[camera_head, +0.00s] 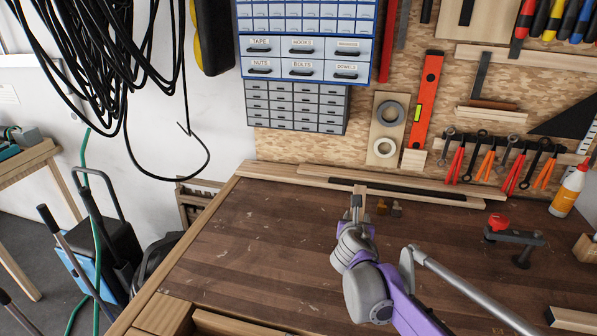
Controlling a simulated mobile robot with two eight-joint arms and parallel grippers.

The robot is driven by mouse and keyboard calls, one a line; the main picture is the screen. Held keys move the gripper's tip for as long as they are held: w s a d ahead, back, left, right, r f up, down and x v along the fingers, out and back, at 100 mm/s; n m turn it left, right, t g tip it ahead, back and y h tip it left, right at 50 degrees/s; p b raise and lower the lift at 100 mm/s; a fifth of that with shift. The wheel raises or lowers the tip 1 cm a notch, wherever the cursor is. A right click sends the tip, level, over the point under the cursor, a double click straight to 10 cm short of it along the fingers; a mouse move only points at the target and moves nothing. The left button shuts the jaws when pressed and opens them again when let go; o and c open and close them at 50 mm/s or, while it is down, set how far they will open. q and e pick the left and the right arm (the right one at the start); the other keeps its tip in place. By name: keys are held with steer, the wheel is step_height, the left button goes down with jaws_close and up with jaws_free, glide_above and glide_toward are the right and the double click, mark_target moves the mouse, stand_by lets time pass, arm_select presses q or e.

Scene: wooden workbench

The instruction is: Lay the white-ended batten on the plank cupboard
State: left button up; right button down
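One purple and grey arm of mine reaches in from the lower right, and I take it as my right arm. Its gripper (357,203) is over the back part of the bench, seen small and from behind. A short pale wooden piece (360,189) shows right at its fingertips. I cannot tell whether the fingers hold it or it stands behind them. No white end shows on it, so I cannot tell whether it is the batten. No plank cupboard can be made out for certain. My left gripper is not in view.
Long wooden strips (320,171) and a dark strip lie along the back of the workbench (260,250). Small brass-coloured pieces (396,210), a red-topped clamp (514,237) and a glue bottle (568,192) stand to the right. The bench's left half is clear.

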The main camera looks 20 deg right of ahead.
steer(key=s+a+f+n+t+y+p, duration=0.1)
steer(key=s+a+f+n+y+p, duration=0.1)
steer(key=a+p, duration=0.6)
steer(key=s+a+f, duration=0.1)
steer(key=a, duration=0.4)
steer(key=shift+a+y, duration=0.3)
steer(key=shift+a, duration=0.1)
